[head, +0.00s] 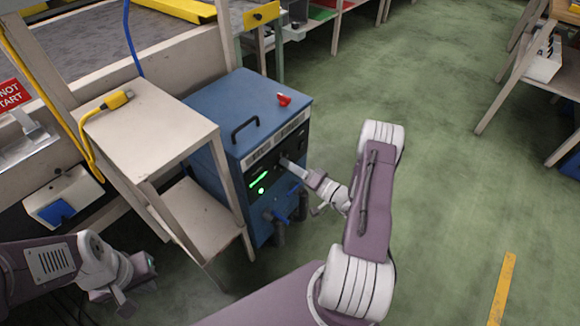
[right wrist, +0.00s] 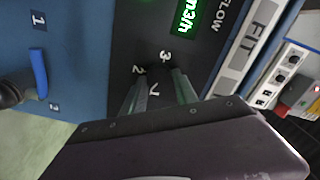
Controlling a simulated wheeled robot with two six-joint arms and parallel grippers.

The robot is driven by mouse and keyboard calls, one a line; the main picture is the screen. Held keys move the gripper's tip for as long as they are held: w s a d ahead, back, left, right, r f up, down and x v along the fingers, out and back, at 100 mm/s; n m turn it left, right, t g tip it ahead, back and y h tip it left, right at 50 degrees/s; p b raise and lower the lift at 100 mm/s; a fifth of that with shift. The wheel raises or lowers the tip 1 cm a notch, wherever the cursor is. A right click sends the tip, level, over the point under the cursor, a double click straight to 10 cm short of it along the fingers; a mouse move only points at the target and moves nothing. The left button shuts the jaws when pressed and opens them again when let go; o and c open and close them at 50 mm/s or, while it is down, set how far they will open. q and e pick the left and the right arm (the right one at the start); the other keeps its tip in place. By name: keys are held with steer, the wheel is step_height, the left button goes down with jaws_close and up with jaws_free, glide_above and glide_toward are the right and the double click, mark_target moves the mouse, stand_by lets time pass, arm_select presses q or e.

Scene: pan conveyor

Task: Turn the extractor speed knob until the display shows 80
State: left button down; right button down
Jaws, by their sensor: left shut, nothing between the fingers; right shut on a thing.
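The blue extractor unit (head: 215,105) stands beside a cream side table in the head view. Its black front panel carries a lit green display (head: 258,180), too small to read there. In the right wrist view the display (right wrist: 186,18) is cut off by the top edge; only green "m3/h" shows. My right gripper (head: 288,163) reaches the panel beside the display and is shut on the speed knob, which the fingers largely hide. My left gripper (head: 122,301) is shut and empty at lower left.
A red knob (head: 284,99) and a black handle (head: 245,129) are on the unit's top. A blue lever (head: 297,188) and dark pipes sit low on its front. The cream table (head: 150,125) carries a yellow cable plug (head: 116,100). Green floor to the right is open.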

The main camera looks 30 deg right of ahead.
stand_by(0.3)
steer(key=c, duration=0.9)
jaws_free()
steer(key=shift+c, duration=0.2)
steer(key=p+v, duration=0.3)
steer(key=v, duration=0.6)
